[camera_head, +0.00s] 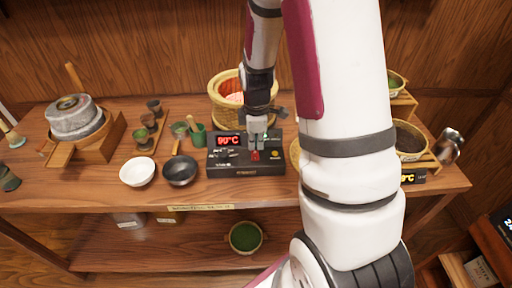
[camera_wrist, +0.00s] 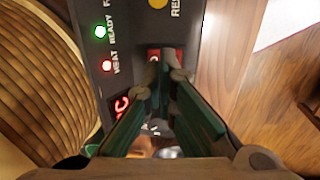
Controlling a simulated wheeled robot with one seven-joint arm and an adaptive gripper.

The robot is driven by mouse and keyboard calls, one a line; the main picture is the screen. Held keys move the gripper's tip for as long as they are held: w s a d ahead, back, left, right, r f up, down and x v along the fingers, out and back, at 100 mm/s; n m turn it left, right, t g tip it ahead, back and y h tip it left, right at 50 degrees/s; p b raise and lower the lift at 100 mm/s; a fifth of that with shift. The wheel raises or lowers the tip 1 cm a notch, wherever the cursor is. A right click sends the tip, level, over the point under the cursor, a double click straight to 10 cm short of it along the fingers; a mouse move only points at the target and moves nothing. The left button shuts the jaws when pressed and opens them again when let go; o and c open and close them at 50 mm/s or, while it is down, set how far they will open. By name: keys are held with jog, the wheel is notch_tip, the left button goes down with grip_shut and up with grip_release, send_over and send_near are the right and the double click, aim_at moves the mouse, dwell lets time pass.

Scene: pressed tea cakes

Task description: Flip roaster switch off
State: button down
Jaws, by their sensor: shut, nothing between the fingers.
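The roaster (camera_head: 228,168) is a black box on the wooden table, with a red display reading about 90°C. Its red switch (camera_head: 255,156) is on the front right of its top. In the wrist view the roaster panel (camera_wrist: 125,20) shows a green light by READY and a red light by HEAT, both lit. My gripper (camera_head: 257,140) is shut and empty, pointing down with its tips at the red switch. In the wrist view the fingertips (camera_wrist: 166,72) cover much of the switch (camera_wrist: 153,53). I cannot tell whether they touch it or which way it is set.
A woven basket (camera_head: 226,110) stands close behind the roaster. A white bowl (camera_head: 137,172) and a dark pan (camera_head: 180,171) are to its left, with green cups (camera_head: 196,136) behind them. A stone mill (camera_head: 75,117) is far left. My arm hides part of the table's right side.

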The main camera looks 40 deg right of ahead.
aim_at(255, 155)
jog(key=shift+w+d+f, duration=0.1)
jog(key=shift+w+f, duration=0.05)
jog(key=shift+f, duration=1.2)
